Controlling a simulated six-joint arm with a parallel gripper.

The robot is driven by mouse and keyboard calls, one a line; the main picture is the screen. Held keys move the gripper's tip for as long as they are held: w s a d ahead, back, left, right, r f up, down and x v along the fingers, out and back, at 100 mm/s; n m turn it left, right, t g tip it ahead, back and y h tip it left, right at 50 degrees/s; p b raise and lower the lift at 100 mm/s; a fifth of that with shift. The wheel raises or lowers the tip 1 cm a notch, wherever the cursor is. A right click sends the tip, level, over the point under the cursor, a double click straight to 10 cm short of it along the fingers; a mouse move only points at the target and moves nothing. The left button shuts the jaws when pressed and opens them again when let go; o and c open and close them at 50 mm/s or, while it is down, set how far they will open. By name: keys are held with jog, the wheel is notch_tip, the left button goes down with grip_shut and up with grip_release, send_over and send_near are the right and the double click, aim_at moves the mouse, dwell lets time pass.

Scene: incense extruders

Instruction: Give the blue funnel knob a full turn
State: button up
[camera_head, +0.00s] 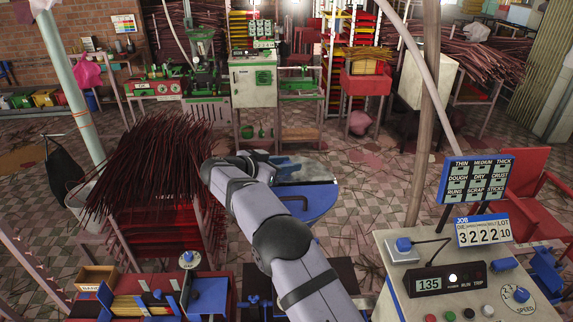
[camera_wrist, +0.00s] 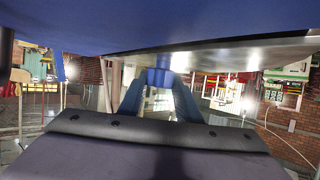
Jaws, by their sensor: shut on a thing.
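The blue funnel (camera_head: 322,203) shows in the head view just beyond my arm, with a bare grey metal part (camera_head: 310,173) at its far side. My gripper (camera_head: 284,166) is at the funnel's far left side, partly hidden by my own wrist. In the wrist view, my gripper (camera_wrist: 160,88) has its two blue fingers on either side of a small blue knob (camera_wrist: 160,76) and is shut on it. The knob sits at the edge of a metal plate (camera_wrist: 215,58), beside a broad blue surface (camera_wrist: 150,25). The knob's turn angle cannot be told.
A heap of dark red incense sticks (camera_head: 150,165) stands left of my arm. A control panel (camera_head: 450,285) with a display and buttons is at the right front, below a blue sign board (camera_head: 476,180). A blue-edged tray (camera_head: 210,297) is at the front left. Tiled floor lies behind.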

jog(key=shift+r, duration=0.15)
jog(key=o, duration=1.1)
jog(key=shift+d, duration=0.1)
jog(key=shift+s+a+b, duration=0.35)
jog(key=shift+a+b, duration=0.15)
jog(key=shift+b, duration=0.05)
jog(key=b+v, duration=0.2)
jog(key=v, duration=0.2)
jog(key=shift+s+a+r, duration=0.15)
jog(key=shift+a, duration=0.05)
jog(key=shift+b+v, duration=0.35)
jog(key=shift+v, duration=0.45)
jog(key=shift+d+r, duration=0.1)
